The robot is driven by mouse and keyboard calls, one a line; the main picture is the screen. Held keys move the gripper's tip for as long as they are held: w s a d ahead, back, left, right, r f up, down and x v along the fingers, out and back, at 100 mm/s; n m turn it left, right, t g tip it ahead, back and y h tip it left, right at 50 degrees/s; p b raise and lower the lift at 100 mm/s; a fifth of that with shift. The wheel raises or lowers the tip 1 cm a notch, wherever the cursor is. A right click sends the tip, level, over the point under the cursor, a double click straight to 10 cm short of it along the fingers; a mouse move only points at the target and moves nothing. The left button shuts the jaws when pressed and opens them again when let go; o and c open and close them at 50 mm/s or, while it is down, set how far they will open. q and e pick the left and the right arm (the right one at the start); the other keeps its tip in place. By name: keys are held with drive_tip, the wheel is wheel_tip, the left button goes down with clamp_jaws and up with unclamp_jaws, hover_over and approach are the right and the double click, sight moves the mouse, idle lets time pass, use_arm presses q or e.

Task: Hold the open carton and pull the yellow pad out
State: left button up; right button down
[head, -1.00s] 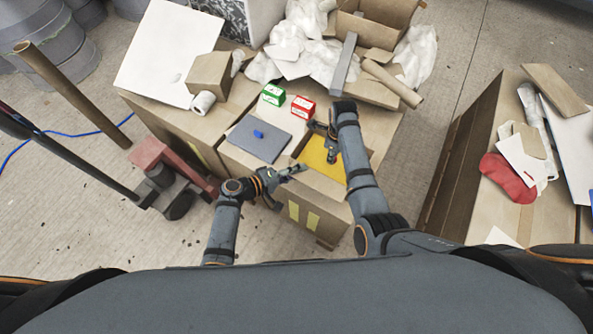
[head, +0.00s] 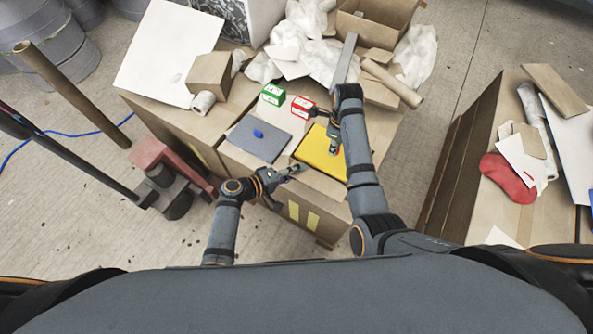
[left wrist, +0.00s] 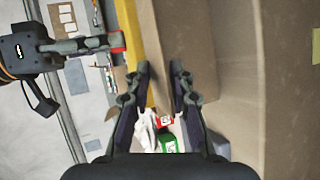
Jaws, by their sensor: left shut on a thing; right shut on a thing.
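The yellow pad (head: 313,150) shows in the head view at the open carton (head: 325,188), level with or above its rim. It also shows edge-on in the left wrist view (left wrist: 131,42). My right gripper (head: 334,147) is shut on the pad's small red knob (left wrist: 118,41), seen in the left wrist view. My left gripper (head: 294,171) is shut on the carton's near wall at the rim. In the left wrist view its fingers (left wrist: 161,75) straddle that wall. My right arm hides the pad's right part, and the carton's inside is hidden.
A grey panel with a blue knob (head: 262,155) lies left of the pad. A green box (head: 273,94) and a red box (head: 302,103) stand behind. Cardboard, white wrapping and a tube (head: 391,83) clutter the back. Floor is open between the carton and the right-hand table.

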use_arm(q)
drive_tip(key=shift+s+f, duration=0.2)
drive_tip(key=shift+f, duration=0.1)
use_arm(e)
drive_tip(key=shift+a+r, duration=0.1)
drive_tip(key=shift+r, duration=2.4)
use_arm(q)
drive_tip(key=o, duration=0.5)
drive_tip(key=shift+o, duration=0.7)
drive_tip(key=shift+w+r, duration=0.1)
drive_tip(key=shift+w, duration=0.05)
use_arm(e)
drive_tip(key=shift+a, duration=0.1)
use_arm(q)
drive_tip(key=s+a, duration=0.5)
drive_tip(key=s, duration=0.2)
drive_tip(key=shift+s+r, duration=0.15)
use_arm(e)
drive_tip(key=shift+f, duration=0.1)
use_arm(q)
drive_tip(key=w+d, duration=0.1)
drive_tip(key=w, duration=0.1)
drive_tip(key=w+d, duration=0.2)
drive_tip(key=w, duration=0.1)
drive_tip(key=w+d, duration=0.2)
drive_tip(key=shift+w, duration=0.25)
